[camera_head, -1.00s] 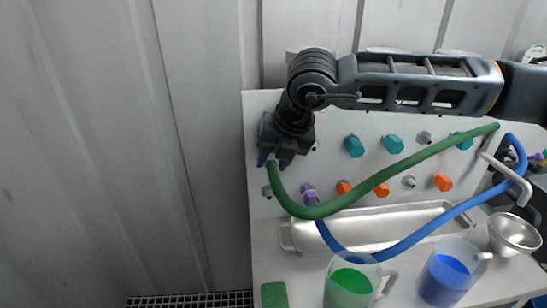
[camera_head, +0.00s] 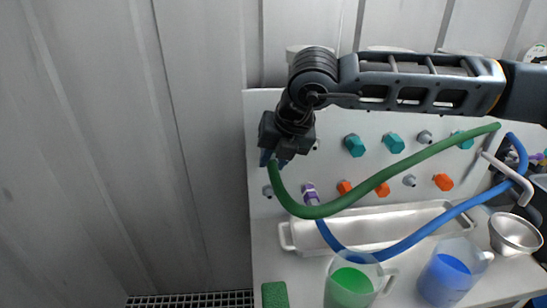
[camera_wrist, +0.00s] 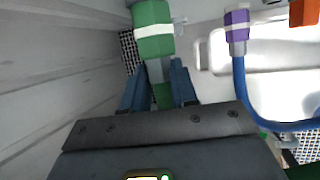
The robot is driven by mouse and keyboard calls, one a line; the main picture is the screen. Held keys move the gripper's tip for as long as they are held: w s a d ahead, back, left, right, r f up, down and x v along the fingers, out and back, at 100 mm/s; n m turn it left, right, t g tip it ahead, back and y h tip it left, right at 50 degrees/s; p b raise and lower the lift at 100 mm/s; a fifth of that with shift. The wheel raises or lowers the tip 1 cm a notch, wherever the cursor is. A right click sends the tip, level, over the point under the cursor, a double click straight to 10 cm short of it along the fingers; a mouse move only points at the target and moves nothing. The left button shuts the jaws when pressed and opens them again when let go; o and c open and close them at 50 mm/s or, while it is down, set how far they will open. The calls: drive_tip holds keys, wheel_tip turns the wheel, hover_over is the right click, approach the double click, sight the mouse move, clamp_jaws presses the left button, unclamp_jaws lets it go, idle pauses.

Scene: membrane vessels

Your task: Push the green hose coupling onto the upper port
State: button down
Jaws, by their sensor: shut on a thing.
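My gripper (camera_head: 274,158) is at the left end of the white panel (camera_head: 338,160). Its blue fingers are closed around the green hose coupling (camera_wrist: 153,32), which has a white band and extends past the fingertips in the wrist view. The green hose (camera_head: 345,203) sags from the gripper and rises to the right. In the head view the gripper hides the coupling and the panel behind it, so I cannot tell if the coupling touches a port. The upper port is not clearly seen; a bare grey port (camera_head: 267,191) shows lower on the panel's left side.
A purple coupling (camera_head: 310,194) joins the blue hose (camera_head: 400,248). Teal and orange caps and other grey ports line the panel to the right. Below are a metal tray (camera_head: 370,226), green and blue jugs (camera_head: 350,285) and a steel bowl (camera_head: 514,232).

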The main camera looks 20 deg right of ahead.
drive_tip(key=shift+s+a+b, duration=0.25)
drive_tip(key=shift+s+b, duration=0.1)
drive_tip(key=shift+s, duration=0.5)
drive_tip(key=shift+s+a+b, duration=0.3)
drive_tip(key=shift+s+b, duration=0.05)
drive_tip(key=shift+s, duration=0.45)
drive_tip(key=shift+s+a+b, duration=0.25)
drive_tip(key=shift+s+b, duration=0.1)
drive_tip(key=shift+s, duration=0.5)
drive_tip(key=shift+a+r, duration=0.1)
